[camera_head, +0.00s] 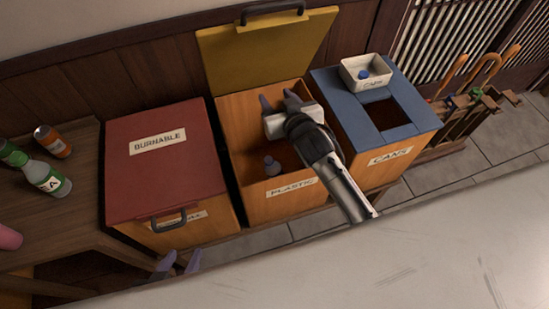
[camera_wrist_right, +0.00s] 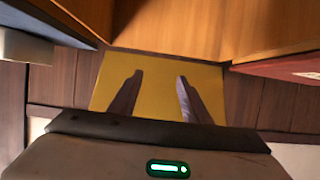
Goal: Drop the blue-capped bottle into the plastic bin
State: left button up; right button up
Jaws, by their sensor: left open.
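The plastic bin (camera_head: 291,199) is an orange wooden box labelled PLASTIC, with its yellow lid (camera_head: 265,52) raised at the back. A small bluish bottle (camera_head: 272,168) is inside it near the front left; its cap is too small to make out clearly. My right gripper (camera_head: 279,102) is above the bin's back part, apart from the bottle. In the right wrist view its fingers (camera_wrist_right: 155,95) are spread with nothing between them, in front of the yellow lid (camera_wrist_right: 152,78). My left gripper (camera_head: 179,262) is open and empty at the bottom, below the burnable bin.
The red-topped burnable bin (camera_head: 162,175) is closed, on the left. The blue-topped cans bin (camera_head: 410,146) on the right carries a white caps tray (camera_head: 381,85) holding a blue cap (camera_head: 363,74). Umbrellas stand far right.

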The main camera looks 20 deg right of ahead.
jog(key=p+v, duration=0.1)
jog(key=v, duration=0.9)
jog(key=shift+s+d, duration=0.1)
jog(key=shift+s, duration=0.1)
jog(key=s+d+f+n+g, duration=0.1)
jog(key=s+d+f+g, duration=0.15)
jog(key=s, duration=0.55)
jog(key=s+d+f+g, duration=0.15)
jog(key=s+g, duration=0.25)
jog(key=s, duration=0.4)
jog(key=s+d+f+n+g, duration=0.15)
jog(key=s+g, duration=0.25)
jog(key=s, duration=0.4)
jog(key=w+a+f+t+y, duration=0.1)
jog(key=w+a+f+t, duration=0.1)
jog(key=f, duration=0.4)
jog(key=w+a+f+t+y, duration=0.1)
jog(key=w+a+f+t, duration=0.1)
jog(key=a+f+t, duration=0.1)
notch_tip(320, 180, down, 3)
jog(key=shift+a+r+m, duration=0.15)
jog(key=shift+a+m, duration=0.2)
jog(key=shift+a, duration=0.15)
jog(key=shift+w+t, duration=0.15)
jog(key=shift+t, duration=0.1)
